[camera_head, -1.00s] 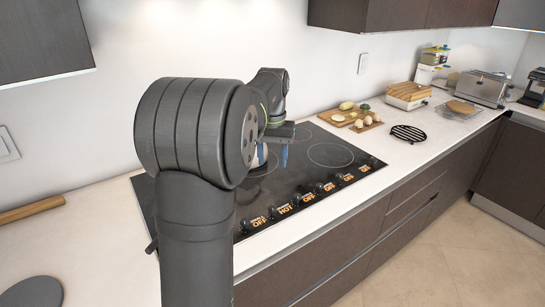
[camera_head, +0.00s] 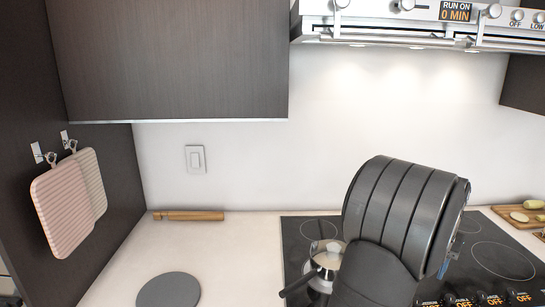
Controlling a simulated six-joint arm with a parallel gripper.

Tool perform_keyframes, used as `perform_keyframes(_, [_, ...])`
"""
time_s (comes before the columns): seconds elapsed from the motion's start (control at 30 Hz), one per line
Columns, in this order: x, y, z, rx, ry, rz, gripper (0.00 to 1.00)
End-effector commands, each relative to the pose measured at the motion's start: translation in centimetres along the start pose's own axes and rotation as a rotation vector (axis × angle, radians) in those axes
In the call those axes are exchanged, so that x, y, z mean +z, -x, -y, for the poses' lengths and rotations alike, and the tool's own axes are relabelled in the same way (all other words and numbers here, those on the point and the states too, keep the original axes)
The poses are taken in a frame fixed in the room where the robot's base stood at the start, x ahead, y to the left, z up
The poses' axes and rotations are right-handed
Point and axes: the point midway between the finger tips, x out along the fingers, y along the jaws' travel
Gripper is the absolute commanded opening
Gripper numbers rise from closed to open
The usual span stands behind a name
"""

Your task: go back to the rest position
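My arm's dark grey link stands in the right half of the view, in front of the black cooktop (camera_head: 300,225). Most of my gripper (camera_head: 454,251) is hidden behind this link. Only a small blue part shows at the link's right edge, over the cooktop. I cannot tell whether the gripper is open or shut, or whether it holds anything.
A metal pot (camera_head: 327,259) with a dark handle is on the cooktop, close left of my arm. A rolling pin (camera_head: 190,216) and a grey disc (camera_head: 168,291) lie on the left counter. The range hood (camera_head: 420,38) hangs above.

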Motion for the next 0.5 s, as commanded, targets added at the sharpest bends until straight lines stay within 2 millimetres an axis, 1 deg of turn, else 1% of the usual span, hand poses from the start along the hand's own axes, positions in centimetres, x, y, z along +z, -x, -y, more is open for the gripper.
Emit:
perform_keyframes(0.03, [0.1,-1.1,0.0,0.0,0.0,0.003,0.48])
perform_keyframes(0.3, [0.1,-6.5,0.0,0.0,0.0,0.003,0.48])
perform_keyframes(0.5, [0.0,-9.7,0.0,0.0,0.0,0.002,0.48])
